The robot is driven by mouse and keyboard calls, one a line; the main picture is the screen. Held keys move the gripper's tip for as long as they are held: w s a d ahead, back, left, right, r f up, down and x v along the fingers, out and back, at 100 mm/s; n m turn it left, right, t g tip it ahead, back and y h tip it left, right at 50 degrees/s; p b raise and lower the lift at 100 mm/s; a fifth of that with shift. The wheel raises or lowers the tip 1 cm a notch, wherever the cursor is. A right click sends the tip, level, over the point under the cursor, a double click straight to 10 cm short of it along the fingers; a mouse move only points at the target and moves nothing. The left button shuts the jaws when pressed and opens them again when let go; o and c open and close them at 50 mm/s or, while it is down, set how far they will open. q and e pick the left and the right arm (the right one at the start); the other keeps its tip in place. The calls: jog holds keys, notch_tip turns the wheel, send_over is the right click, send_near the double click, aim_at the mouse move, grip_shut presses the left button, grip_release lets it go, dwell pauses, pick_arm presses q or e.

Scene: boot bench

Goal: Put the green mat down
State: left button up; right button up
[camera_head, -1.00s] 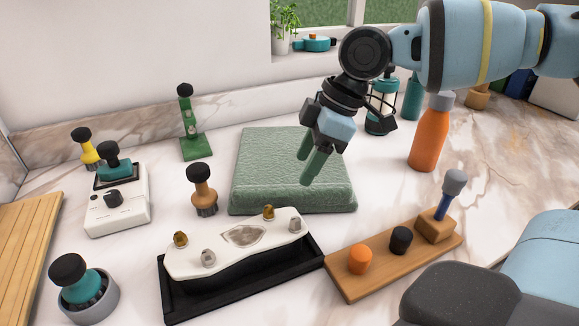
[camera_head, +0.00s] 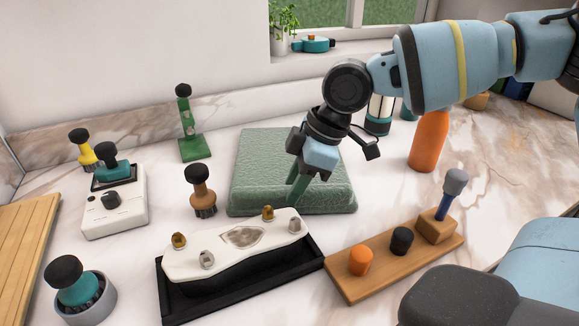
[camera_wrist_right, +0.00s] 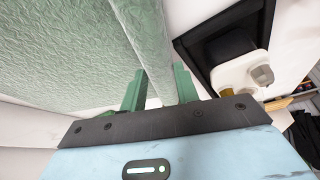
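The green mat (camera_head: 262,165) is a thick, textured slab lying flat on the marble counter at the middle of the head view. My right gripper (camera_head: 296,192) points down at the mat's front edge, right of its middle. In the right wrist view the mat (camera_wrist_right: 60,50) fills the upper left, and its rounded edge runs down between the two green fingers (camera_wrist_right: 160,90). The fingers stand apart, and I see no firm hold on the mat; their tips are partly hidden. My left gripper is not in view.
A black tray (camera_head: 285,272) with a white-topped piece (camera_head: 205,243) lies just in front of the mat. A wooden board (camera_head: 378,277) with pegs is at front right. An orange bottle (camera_head: 429,142) stands behind right.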

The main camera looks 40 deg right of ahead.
grip_shut()
jog(key=shift+r, duration=0.1)
